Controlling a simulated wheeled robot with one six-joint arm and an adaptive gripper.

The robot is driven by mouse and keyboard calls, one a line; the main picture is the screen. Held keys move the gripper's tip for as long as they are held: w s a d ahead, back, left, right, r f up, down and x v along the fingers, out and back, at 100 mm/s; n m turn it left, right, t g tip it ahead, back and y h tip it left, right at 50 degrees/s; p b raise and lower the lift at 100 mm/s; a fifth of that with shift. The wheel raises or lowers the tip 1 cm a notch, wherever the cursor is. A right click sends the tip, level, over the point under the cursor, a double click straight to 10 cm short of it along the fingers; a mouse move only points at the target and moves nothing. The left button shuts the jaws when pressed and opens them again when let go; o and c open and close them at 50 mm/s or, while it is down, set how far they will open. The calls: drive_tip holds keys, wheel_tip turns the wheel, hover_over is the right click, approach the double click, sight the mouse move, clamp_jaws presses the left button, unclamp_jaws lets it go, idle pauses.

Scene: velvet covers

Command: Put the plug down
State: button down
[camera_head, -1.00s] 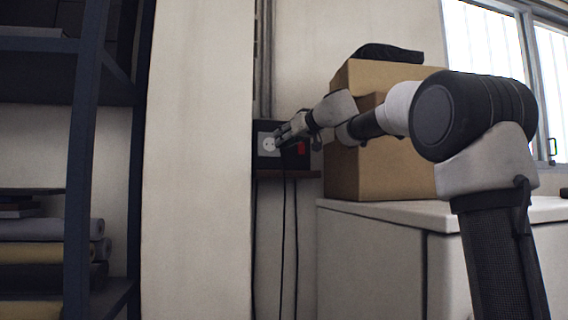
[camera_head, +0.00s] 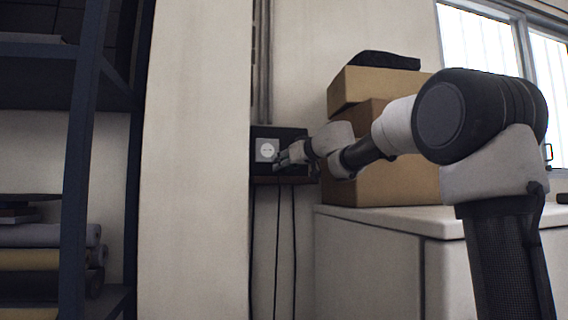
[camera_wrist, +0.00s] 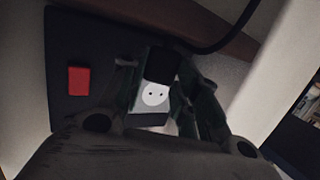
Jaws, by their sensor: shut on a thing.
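My gripper (camera_head: 286,157) is at the wall panel, just right of and slightly below the white socket (camera_head: 265,149). In the wrist view its fingers (camera_wrist: 161,75) are shut on a dark, blocky plug (camera_wrist: 162,64). The plug is small and dim, and cannot be made out in the head view.
The black panel (camera_head: 290,134) carries a red switch (camera_wrist: 78,80), hidden behind my gripper in the head view. Cardboard boxes (camera_head: 375,88) stand on a white cabinet (camera_head: 385,222) to the right.

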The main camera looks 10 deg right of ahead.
drive_tip(key=shift+w+a+f, duration=0.1)
drive_tip(key=shift+f, duration=0.8)
drive_tip(key=c, duration=1.1)
unclamp_jaws()
drive_tip(key=shift+o, duration=0.2)
drive_tip(key=shift+r, duration=0.1)
drive_tip(key=shift+r, duration=0.15)
drive_tip(key=shift+r, duration=0.25)
drive_tip(key=r+v, duration=0.1)
drive_tip(key=v, duration=1.1)
